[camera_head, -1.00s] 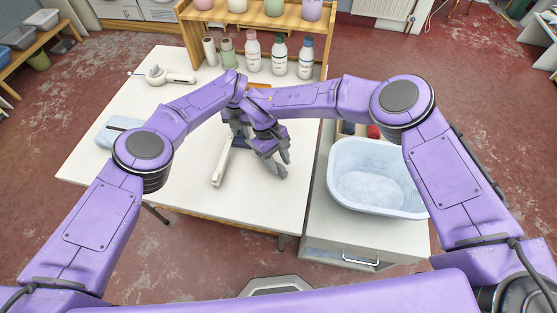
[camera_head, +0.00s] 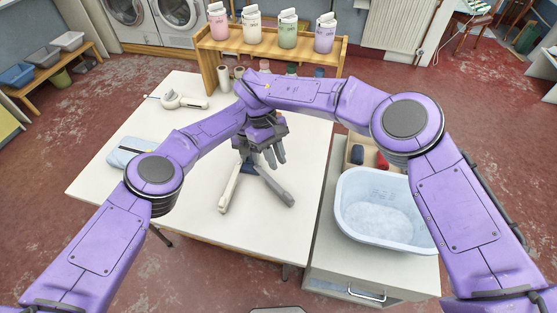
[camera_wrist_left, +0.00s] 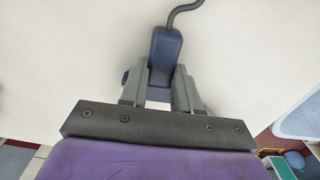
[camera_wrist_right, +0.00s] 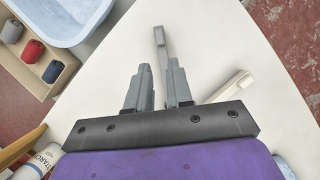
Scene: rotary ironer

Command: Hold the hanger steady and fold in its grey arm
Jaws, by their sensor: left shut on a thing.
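The hanger lies on the white table with its arms spread in a V. Its cream arm (camera_head: 229,190) points toward me on the left, and its grey arm (camera_head: 277,188) points toward me on the right. My left gripper (camera_wrist_left: 160,85) is shut on the blue hub (camera_wrist_left: 165,48), and the dark hook (camera_wrist_left: 185,9) sticks out beyond it. My right gripper (camera_head: 276,155) is open above the hanger, near the hub end of the grey arm. In the right wrist view the grey arm (camera_wrist_right: 160,42) shows between and beyond the fingers; contact cannot be told.
A pale blue tub (camera_head: 385,215) stands on a cabinet to the right, beside a box with thread spools (camera_head: 357,155). A wooden shelf with bottles (camera_head: 272,45) stands at the back. A white device (camera_head: 183,99) and a light-blue item (camera_head: 133,150) lie on the left. The table front is clear.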

